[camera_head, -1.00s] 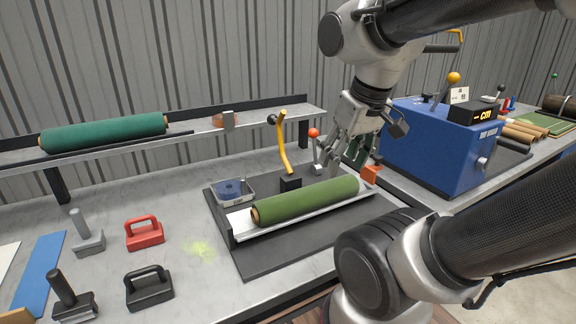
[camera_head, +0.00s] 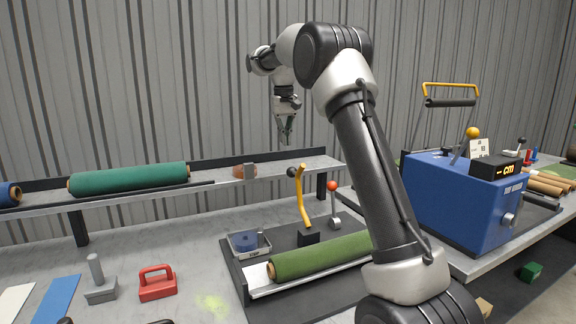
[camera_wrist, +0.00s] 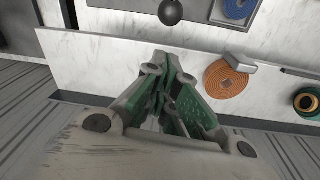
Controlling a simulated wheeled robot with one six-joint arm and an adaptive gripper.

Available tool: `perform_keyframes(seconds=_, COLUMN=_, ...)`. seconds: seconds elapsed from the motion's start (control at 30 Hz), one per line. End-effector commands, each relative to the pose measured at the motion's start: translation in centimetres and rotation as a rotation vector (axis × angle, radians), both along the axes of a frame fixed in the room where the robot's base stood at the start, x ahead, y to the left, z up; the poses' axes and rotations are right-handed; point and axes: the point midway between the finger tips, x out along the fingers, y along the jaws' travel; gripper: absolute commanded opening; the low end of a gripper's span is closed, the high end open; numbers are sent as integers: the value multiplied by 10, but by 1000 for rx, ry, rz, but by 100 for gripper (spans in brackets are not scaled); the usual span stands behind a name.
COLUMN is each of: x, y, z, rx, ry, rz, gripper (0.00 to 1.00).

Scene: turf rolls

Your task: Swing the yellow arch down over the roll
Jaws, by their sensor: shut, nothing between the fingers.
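The yellow arch (camera_head: 303,197) stands raised at the back side of the roll, rising from a black block, with a black ball (camera_head: 292,172) at its top. The green roll (camera_head: 318,257) lies in a pale trough on a dark board; my arm hides its right end. My gripper (camera_head: 287,138) is shut and empty, high above and behind the arch, in front of the wall and apart from both. In the wrist view my gripper (camera_wrist: 165,75) points toward the shelf, and the black ball (camera_wrist: 171,12) shows at the top edge.
A shelf (camera_head: 215,180) behind the bench carries a dark green roll (camera_head: 130,178) and an orange coil (camera_wrist: 231,82). A red-knobbed lever (camera_head: 333,196) stands right of the arch. A tray with blue tape (camera_head: 246,242) lies left. A blue machine (camera_head: 455,200) stands right.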

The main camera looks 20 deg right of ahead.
Motion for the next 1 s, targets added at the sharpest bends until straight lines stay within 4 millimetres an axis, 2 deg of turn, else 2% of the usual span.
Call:
perform_keyframes(seconds=0.03, x=-2, y=0, z=8, rx=-1, ry=5, rz=-13, gripper=0)
perform_keyframes(seconds=0.17, x=-10, y=-1, z=-3, rx=0, ry=40, rz=-35, gripper=0)
perform_keyframes(seconds=0.5, x=-8, y=-5, z=-61, rx=-1, ry=39, rz=-35, gripper=0)
perform_keyframes(seconds=0.7, x=-7, y=-6, z=-87, rx=-1, ry=37, rz=-34, gripper=0)
perform_keyframes(seconds=1.0, x=-7, y=-7, z=-95, rx=0, ry=35, rz=-34, gripper=0)
